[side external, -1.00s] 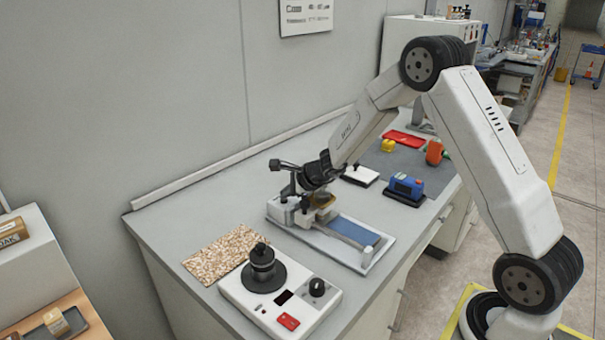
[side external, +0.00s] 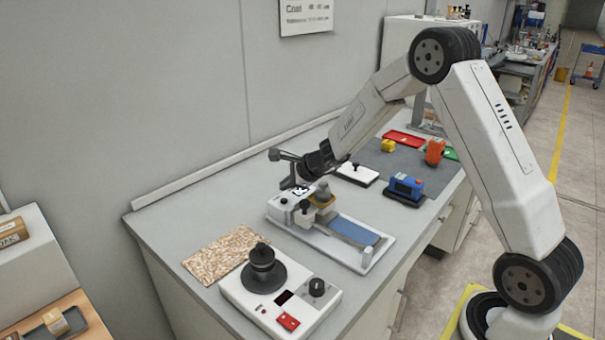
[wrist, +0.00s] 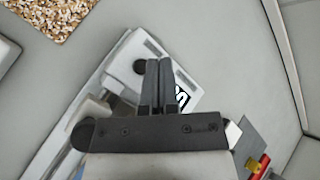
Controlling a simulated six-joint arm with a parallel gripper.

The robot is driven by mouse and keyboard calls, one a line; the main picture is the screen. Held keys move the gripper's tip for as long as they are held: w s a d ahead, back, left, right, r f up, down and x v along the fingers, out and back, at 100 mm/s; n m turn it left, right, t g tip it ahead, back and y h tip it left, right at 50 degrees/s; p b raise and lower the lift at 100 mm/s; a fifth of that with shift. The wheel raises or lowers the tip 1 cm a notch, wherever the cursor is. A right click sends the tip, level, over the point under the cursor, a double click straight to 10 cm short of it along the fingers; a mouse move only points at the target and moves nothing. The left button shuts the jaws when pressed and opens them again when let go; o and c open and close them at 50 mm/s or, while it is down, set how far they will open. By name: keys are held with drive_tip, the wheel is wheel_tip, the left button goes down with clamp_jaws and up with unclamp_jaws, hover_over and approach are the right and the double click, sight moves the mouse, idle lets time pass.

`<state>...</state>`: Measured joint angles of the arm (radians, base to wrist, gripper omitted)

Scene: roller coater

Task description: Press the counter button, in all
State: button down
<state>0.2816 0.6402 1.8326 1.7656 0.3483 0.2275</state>
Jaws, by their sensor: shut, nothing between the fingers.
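My gripper (side external: 288,184) is above the left end of the white roller coater (side external: 345,262). In the wrist view its two dark fingers (wrist: 160,64) are together, with nothing between them. They point over the coater's white housing (wrist: 122,64), where a round black button or knob (wrist: 139,66) shows just left of the fingertips. In the side view a dark knob (side external: 304,205) stands on the coater. I cannot tell which part is the counter button, or any contact.
A white unit with a black post (side external: 262,262), a dial and a red button stands at the front. A speckled mat (side external: 220,254) lies left of it. A blue device (side external: 406,186), a white box (side external: 357,173) and red, yellow and orange items are farther back.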

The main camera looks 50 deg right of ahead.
sight(287, 201)
drive_tip(key=shift+r, duration=1.8)
drive_tip(key=shift+s+a+n, duration=0.4)
drive_tip(key=shift+s+a, duration=0.05)
drive_tip(key=shift+a, duration=0.05)
drive_tip(key=s+a+f+n+g+h, duration=0.1)
drive_tip(key=s+a+n+g, duration=0.2)
drive_tip(key=s+n, duration=0.9)
drive_tip(key=s+a+f+n+g+h, duration=0.1)
drive_tip(key=s+a+n+g, duration=0.2)
drive_tip(key=s+a+n, duration=0.3)
drive_tip(key=s+n, duration=0.5)
drive_tip(key=s, duration=0.3)
drive_tip(key=shift+s+f+n, duration=0.2)
drive_tip(key=shift+f+n, duration=0.05)
drive_tip(key=shift+n, duration=0.15)
